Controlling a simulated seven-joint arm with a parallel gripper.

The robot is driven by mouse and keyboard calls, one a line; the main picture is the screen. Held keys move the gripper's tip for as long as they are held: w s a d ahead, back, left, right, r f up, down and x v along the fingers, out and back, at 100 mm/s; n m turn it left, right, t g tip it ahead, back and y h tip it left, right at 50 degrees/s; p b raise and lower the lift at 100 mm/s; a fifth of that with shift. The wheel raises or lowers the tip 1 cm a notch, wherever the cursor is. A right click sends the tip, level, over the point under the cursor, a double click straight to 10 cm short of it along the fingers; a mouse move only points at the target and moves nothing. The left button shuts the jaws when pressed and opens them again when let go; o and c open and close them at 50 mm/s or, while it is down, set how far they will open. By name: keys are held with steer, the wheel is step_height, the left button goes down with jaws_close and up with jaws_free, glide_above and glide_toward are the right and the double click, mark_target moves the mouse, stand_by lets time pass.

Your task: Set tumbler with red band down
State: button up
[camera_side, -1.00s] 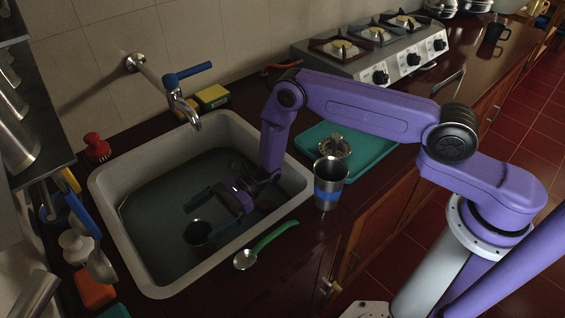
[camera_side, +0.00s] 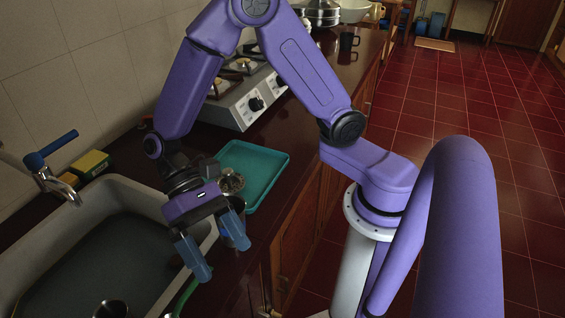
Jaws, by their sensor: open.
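No red band shows in this view. A dark-rimmed metal tumbler (camera_side: 111,309) stands in the sink at the bottom edge of the picture, mostly cut off, so its band cannot be seen. My gripper (camera_side: 214,246) is open and points down over the counter by the sink's right rim, well to the right of that tumbler. Nothing shows held between its two blue-grey fingers. A second tumbler (camera_side: 238,204) seems to stand behind the right finger, mostly hidden; I cannot tell whether they touch.
The sink (camera_side: 125,190) holds dark water. A teal tray (camera_side: 268,172) with a metal juicer (camera_side: 231,182) lies behind my gripper. A green spoon handle (camera_side: 184,298) lies by the sink rim. The stove (camera_side: 240,105), tap (camera_side: 55,180) and yellow sponge (camera_side: 91,162) are further back.

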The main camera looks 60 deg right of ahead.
steer(key=s+d+r+n+t+h, duration=0.2)
steer(key=d+n, duration=0.4)
steer(key=d, duration=0.3)
steer(key=s+d+r+n+t+h, duration=0.2)
steer(key=s+d+r+n+t, duration=0.1)
steer(key=d+t, duration=0.4)
steer(key=shift+s+d+r+n, duration=0.15)
steer(key=shift+s+d+n, duration=0.55)
steer(key=shift+d+n, duration=0.9)
steer(key=shift+d, duration=0.15)
